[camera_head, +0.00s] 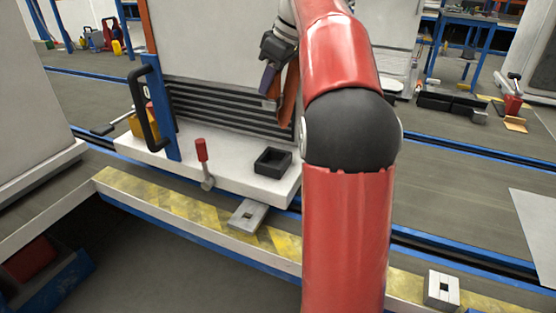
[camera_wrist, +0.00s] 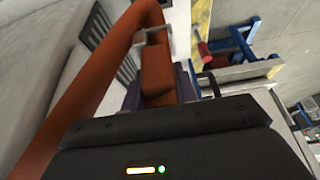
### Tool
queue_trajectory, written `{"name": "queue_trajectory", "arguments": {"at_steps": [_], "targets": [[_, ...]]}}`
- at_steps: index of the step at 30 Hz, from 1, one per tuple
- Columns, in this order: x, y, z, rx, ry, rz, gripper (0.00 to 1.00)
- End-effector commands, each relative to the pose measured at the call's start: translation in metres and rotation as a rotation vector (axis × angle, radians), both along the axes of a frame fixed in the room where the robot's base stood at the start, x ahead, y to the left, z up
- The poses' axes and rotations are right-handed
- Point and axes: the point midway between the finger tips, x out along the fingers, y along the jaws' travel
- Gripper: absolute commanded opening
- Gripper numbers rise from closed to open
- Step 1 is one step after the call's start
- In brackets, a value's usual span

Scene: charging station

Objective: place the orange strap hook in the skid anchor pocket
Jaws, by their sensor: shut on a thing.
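My gripper (camera_head: 268,84) hangs in front of the white cabinet's black louvres, high above the skid. In the wrist view its purple fingers (camera_wrist: 160,88) are shut on the orange strap hook (camera_wrist: 156,66). The orange strap curves up and around on the left there and shows as an orange strip (camera_head: 289,98) in the head view. A small grey metal end seems to hang below the fingers. A similar block (camera_head: 430,289) lies at the lower right.
A black square tray (camera_head: 285,174) and a red-handled lever (camera_head: 202,152) stand on the white skid (camera_head: 226,184). A blue post with a black handle (camera_head: 147,112) rises at its left. My red arm hides the skid's right end.

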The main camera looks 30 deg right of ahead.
Motion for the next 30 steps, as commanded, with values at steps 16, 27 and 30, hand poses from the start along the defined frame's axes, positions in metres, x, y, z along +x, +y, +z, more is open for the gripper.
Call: {"name": "queue_trajectory", "arguments": {"at_steps": [16,27,30], "targets": [[0.000,0.000,-0.127,0.001,0.001,-0.001,0.04],[0.000,0.000,-0.170,0.000,0.002,-0.001,0.04],[0.000,0.000,-0.174,0.000,0.000,0.000,0.04]]}}
